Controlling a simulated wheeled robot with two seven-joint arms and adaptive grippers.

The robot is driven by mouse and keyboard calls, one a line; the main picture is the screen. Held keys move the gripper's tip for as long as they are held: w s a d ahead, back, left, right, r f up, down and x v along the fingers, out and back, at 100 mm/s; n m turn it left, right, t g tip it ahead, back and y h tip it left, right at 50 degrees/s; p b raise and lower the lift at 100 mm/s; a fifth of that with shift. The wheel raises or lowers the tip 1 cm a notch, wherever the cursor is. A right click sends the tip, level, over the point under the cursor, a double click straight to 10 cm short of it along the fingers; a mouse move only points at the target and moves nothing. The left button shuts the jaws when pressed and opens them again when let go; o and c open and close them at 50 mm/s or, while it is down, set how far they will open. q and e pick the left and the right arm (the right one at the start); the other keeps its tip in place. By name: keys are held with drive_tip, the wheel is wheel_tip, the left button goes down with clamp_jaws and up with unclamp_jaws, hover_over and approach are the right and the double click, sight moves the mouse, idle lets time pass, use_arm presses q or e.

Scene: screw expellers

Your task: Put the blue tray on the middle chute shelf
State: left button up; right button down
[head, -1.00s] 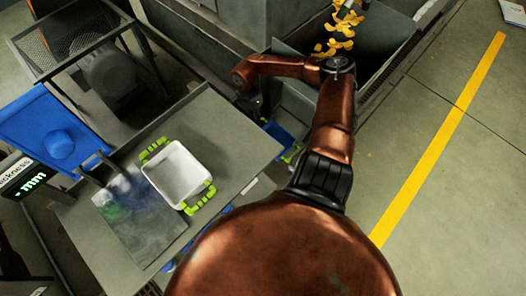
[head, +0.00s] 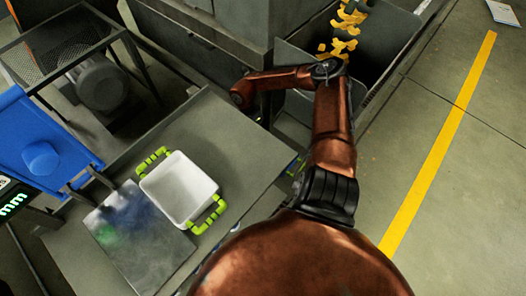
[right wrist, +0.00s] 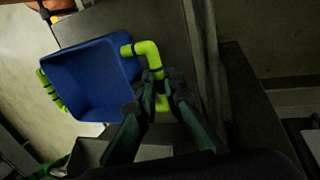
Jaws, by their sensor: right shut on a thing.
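The blue tray (right wrist: 92,80) shows in the right wrist view, with a lime-green handle at each end. My right gripper (right wrist: 166,98) is shut on its near handle (right wrist: 150,58), and the tray hangs out to the left of the fingers, tilted in that view. In the head view my right arm bends over the bench's far right edge. The gripper there is mostly hidden, and only a small green and blue piece shows beside the forearm. My left gripper is not in view. I cannot tell which surface is the middle chute shelf.
A white tray (head: 179,187) with green handles sits on the grey bench (head: 235,135), beside a dark plate (head: 140,240). A blue panel (head: 40,135) stands at left. A bin with yellow pieces (head: 345,25) is beyond my arm. Open floor lies right, with a yellow line (head: 440,145).

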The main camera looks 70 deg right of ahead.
wheel_tip(320, 180, down, 6)
drive_tip(key=shift+r+b, duration=0.25)
drive_tip(key=shift+b, duration=0.5)
drive_tip(key=shift+f, duration=0.45)
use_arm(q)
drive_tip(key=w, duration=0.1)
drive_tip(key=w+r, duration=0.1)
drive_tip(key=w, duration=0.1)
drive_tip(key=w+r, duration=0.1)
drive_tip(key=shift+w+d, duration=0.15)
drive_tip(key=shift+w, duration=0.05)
use_arm(e)
drive_tip(key=c, duration=2)
unclamp_jaws()
drive_tip(key=shift+c, duration=0.2)
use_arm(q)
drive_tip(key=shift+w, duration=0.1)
use_arm(e)
drive_tip(key=shift+r, duration=0.25)
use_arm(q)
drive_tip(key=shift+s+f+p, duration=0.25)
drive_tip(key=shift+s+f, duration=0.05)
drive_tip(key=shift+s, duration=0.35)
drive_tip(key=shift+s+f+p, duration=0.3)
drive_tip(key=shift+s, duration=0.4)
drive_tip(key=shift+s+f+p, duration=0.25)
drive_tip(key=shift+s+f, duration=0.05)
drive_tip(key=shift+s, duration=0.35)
use_arm(e)
drive_tip(key=v, duration=0.7)
